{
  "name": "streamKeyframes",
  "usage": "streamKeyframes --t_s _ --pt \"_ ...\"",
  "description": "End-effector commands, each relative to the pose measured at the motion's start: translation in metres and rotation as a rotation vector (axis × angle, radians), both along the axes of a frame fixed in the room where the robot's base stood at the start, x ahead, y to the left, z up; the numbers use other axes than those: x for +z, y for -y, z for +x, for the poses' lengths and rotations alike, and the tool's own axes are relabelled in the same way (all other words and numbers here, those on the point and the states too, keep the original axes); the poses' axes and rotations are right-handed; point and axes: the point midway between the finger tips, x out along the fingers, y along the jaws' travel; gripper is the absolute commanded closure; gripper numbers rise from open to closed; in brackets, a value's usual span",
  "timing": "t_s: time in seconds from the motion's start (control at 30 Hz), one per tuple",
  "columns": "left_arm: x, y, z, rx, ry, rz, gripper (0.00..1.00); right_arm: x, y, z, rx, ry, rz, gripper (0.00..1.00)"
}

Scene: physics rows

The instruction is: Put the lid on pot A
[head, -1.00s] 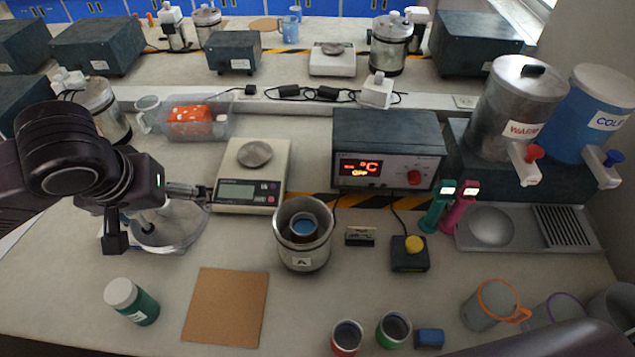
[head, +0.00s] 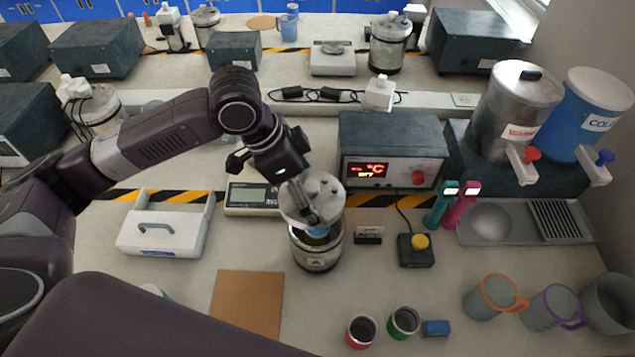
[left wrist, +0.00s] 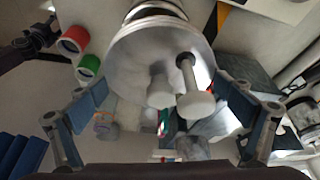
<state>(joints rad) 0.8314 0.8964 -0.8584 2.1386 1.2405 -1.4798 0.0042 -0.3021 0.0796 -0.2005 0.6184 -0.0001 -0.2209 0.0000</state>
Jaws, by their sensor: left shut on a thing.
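Pot A (head: 316,258) is a metal pot with a label "A", standing on the bench in the middle of the head view. A blue patch shows inside its open mouth. The round metal lid (head: 322,192) is above and slightly behind the pot's mouth, with a gap between them. My left gripper (head: 302,197) is shut on the lid; the fingertips' contact is partly hidden. In the left wrist view the lid (left wrist: 140,62) fills the middle between the fingers, and two pale knobs stand out on it.
A scale (head: 252,196) and a heater control box (head: 388,165) stand behind the pot. A small black item (head: 369,235) and a yellow-button box (head: 418,249) lie right. A cork mat (head: 247,303) lies front left, a white handled box (head: 163,240) left, cups (head: 404,322) front right.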

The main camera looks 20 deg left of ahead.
Motion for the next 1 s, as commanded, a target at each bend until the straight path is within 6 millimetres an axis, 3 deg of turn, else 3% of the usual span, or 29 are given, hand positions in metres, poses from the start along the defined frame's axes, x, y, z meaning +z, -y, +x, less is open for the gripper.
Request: streamKeyframes --t_s 0.2,0.37,0.57,1.0 --pt "0.001 0.009 0.001 -0.212 0.001 -0.002 0.35 0.014 -0.001 0.009 0.0 0.014 0.001 0.52" --pt "-0.003 0.011 0.001 -0.258 0.004 0.0 0.35 0.013 -0.001 0.009 0.0 0.013 0.001 0.52" --pt "-0.012 0.01 0.001 -0.259 0.004 0.0 0.35 0.001 0.0 0.005 -0.001 0.008 0.001 0.52" --pt "-0.045 0.01 0.001 -0.259 0.005 0.003 0.35 -0.042 0.0 0.002 -0.001 0.003 0.0 0.52"
